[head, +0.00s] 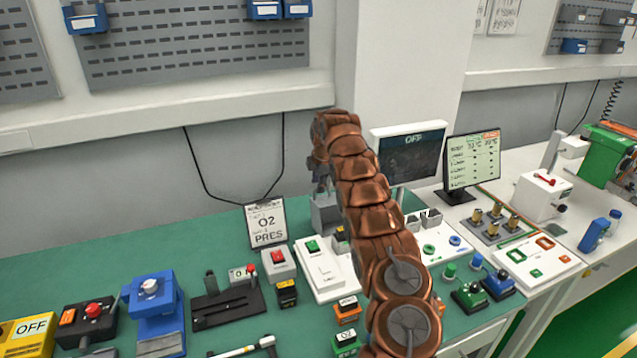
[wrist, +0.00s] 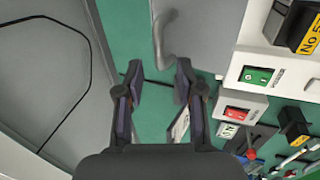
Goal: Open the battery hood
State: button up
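A grey box-like hood (wrist: 205,35) with a curved grey handle (wrist: 164,40) shows at the top of the wrist view; I take it for the battery hood. In the head view a grey box (head: 323,215) stands on the green bench, partly hidden behind my arm; it appears to be the same hood. My gripper (wrist: 159,75) is open, with its two dark fingers apart and nothing between them. The handle lies just beyond the fingertips, roughly in line with the gap, and seems apart from them. In the head view my gripper (head: 321,176) is mostly hidden by my arm.
An O2 PRES sign (head: 266,223) stands left of the grey box. A white switch unit with a green button (head: 313,246) and a red-switch box (head: 278,258) sit in front. A monitor reading OFF (head: 412,150) stands behind, to the right. The wall is close behind.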

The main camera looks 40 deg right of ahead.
jog(key=shift+x, duration=0.85)
grip_shut()
